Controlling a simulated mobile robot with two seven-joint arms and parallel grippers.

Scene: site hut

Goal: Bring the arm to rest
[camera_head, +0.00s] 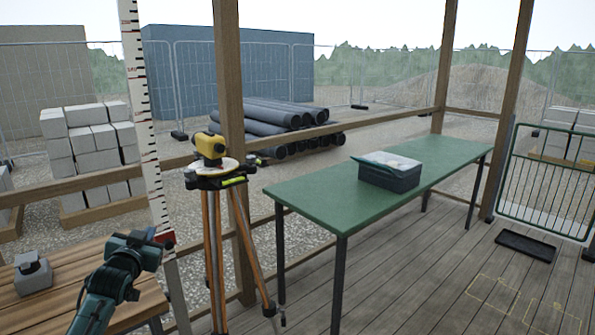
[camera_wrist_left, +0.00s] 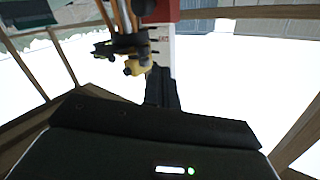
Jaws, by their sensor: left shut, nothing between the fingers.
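My left arm, teal and black, comes in at the lower left of the head view. Its gripper (camera_head: 158,238) is raised above the slatted wooden bench and in front of the lower end of the measuring staff (camera_head: 147,120). In the left wrist view the dark fingers (camera_wrist_left: 161,88) are together, with nothing between them. Behind them, that view shows the staff's red and white end (camera_wrist_left: 162,45) and the yellow instrument (camera_wrist_left: 135,68) on its tripod, upside down. My right gripper is in neither view.
The tripod (camera_head: 212,240) with the yellow level (camera_head: 210,146) stands just right of my left gripper. A grey block-like object (camera_head: 33,277) sits on the wooden bench (camera_head: 70,262). A green table (camera_head: 315,203) holds a lidded box (camera_head: 390,178). The plank floor at right is mostly clear.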

